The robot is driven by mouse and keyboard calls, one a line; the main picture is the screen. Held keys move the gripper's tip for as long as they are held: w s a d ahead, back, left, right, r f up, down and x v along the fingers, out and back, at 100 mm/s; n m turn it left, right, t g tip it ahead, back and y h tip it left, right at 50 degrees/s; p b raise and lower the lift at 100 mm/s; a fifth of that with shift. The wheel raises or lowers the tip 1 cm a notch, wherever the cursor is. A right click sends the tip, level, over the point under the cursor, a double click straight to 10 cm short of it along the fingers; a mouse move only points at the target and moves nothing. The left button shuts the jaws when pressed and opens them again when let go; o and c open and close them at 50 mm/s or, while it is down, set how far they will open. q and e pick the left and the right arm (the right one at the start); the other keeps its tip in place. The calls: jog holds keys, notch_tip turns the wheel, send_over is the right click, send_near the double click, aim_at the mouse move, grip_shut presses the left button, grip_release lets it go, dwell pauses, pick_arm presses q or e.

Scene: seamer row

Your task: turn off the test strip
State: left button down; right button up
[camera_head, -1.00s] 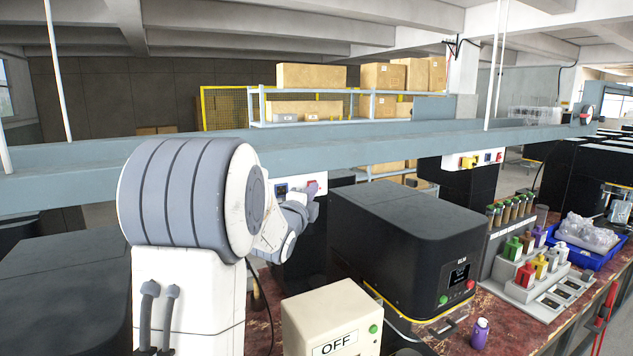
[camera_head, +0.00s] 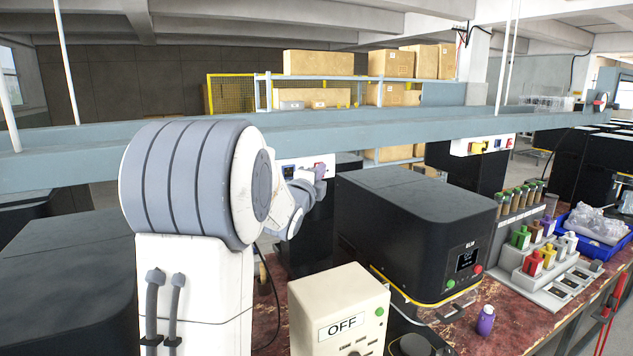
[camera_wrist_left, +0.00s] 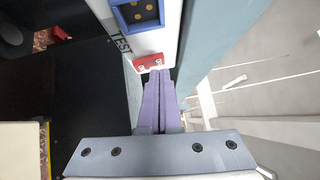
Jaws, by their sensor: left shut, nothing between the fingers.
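The test strip (camera_head: 291,164) is a white bar mounted under the blue-grey beam, left of the middle of the head view. In the left wrist view the strip (camera_wrist_left: 163,38) carries the word TEST, a blue-framed socket and a red switch (camera_wrist_left: 147,63). My left gripper (camera_head: 319,172) is at the strip's right end in the head view. In the left wrist view its two lilac fingers (camera_wrist_left: 158,74) are shut together and empty, with their tips right at the red switch. I cannot tell whether they press it. My right gripper is not in view.
A second strip (camera_head: 482,146) with yellow and red parts hangs farther right. The beam (camera_head: 400,132) runs just above my gripper. A purple bottle (camera_head: 486,322) stands in front.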

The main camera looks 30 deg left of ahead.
pick_arm(q)
jog(key=s+d+r+b, duration=0.1)
jog(key=s+d+b, duration=0.4)
jog(key=s, duration=0.6)
jog(key=shift+s+d+r+b, duration=0.15)
jog(key=shift+s+b, duration=0.1)
jog(key=shift+b, duration=0.2)
